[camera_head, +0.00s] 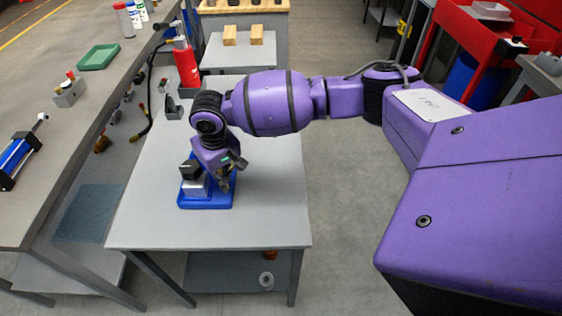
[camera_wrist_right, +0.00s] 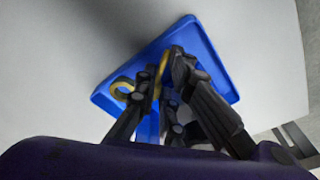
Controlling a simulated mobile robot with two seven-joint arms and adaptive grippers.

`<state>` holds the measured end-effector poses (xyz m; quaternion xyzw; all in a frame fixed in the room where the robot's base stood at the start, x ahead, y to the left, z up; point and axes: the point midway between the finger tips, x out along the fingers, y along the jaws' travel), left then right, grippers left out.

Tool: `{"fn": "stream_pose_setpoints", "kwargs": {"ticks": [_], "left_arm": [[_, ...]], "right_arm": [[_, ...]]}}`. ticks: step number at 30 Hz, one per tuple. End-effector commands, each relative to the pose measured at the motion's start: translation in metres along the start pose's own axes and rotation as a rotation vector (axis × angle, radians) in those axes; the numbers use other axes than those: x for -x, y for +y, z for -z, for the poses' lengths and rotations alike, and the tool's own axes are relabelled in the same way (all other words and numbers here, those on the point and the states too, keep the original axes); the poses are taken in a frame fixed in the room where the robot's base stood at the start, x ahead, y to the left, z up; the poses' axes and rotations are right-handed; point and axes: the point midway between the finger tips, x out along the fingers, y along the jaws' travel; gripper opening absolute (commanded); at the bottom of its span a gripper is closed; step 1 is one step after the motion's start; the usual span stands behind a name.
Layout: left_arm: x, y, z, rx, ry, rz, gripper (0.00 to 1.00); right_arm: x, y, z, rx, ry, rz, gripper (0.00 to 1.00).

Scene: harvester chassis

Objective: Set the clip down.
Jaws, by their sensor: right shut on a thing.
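A blue tray (camera_head: 206,203) lies on the grey table (camera_head: 270,222). My right gripper (camera_head: 225,184) points down over the tray's right part. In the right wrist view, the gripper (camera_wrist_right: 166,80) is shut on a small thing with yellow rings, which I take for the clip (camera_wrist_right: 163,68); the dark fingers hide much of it. Another yellow ring (camera_wrist_right: 122,88) shows left of the fingers; I cannot tell whether it belongs to the same thing. The tray (camera_wrist_right: 200,40) is behind them. Whether the held thing touches the tray is unclear. My left gripper is out of view.
A grey block with a black top (camera_head: 194,182) stands on the tray, left of my gripper. A red bottle (camera_head: 186,62) stands by the table's far left corner. A workbench (camera_head: 50,130) runs along the left. The table is clear in front and right of the tray.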

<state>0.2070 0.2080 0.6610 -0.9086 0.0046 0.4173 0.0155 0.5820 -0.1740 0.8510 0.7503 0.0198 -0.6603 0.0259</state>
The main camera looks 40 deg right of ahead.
Motion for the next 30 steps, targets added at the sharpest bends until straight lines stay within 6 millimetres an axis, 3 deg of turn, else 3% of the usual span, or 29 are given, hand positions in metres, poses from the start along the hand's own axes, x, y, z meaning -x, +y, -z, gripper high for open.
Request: {"fn": "stream_pose_setpoints", "kwargs": {"ticks": [6, 21, 22, 26, 30], "left_arm": [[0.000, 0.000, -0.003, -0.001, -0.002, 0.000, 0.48], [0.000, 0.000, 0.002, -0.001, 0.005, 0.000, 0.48], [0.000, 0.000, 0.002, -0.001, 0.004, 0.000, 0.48], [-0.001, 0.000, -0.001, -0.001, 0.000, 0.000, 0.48], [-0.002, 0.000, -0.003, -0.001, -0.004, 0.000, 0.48]], "right_arm": [[-0.030, -0.002, -0.003, 0.001, 0.001, -0.001, 0.00], [-0.038, -0.002, -0.005, 0.001, 0.001, 0.000, 0.00], [-0.038, -0.002, -0.005, 0.001, 0.002, 0.000, 0.11], [-0.040, -0.002, -0.006, 0.001, -0.002, -0.001, 0.27], [-0.041, -0.001, -0.007, 0.001, -0.005, -0.003, 0.27]]}}
